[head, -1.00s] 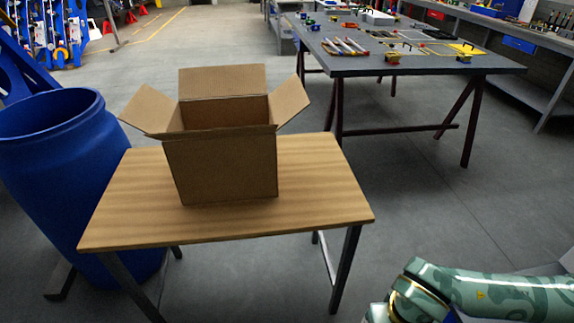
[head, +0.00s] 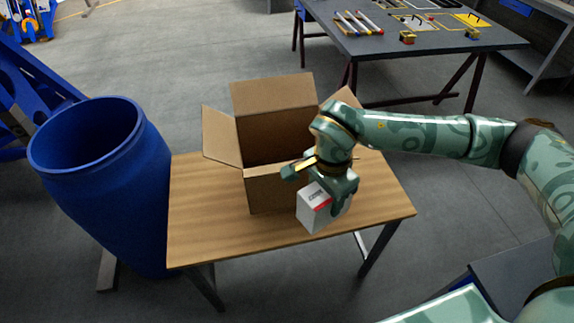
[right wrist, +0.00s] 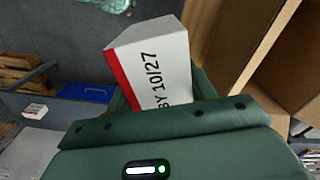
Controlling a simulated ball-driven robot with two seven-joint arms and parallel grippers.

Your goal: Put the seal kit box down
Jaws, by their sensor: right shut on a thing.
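The seal kit box is a small white box with a red band (head: 312,207). My right gripper (head: 328,188) is shut on it and holds it tilted, in front of the right side of the open cardboard box (head: 264,191). In the right wrist view the white box (right wrist: 158,70) shows dark print reading "BY 10/27", between the green fingers (right wrist: 160,98). I cannot tell whether it touches the wooden table (head: 215,232). My left gripper is not in view.
A blue barrel (head: 100,190) stands left of the table. The cardboard box has its flaps spread open. The table's left and front right parts are clear. A dark workbench (head: 440,45) with tools stands behind at the right.

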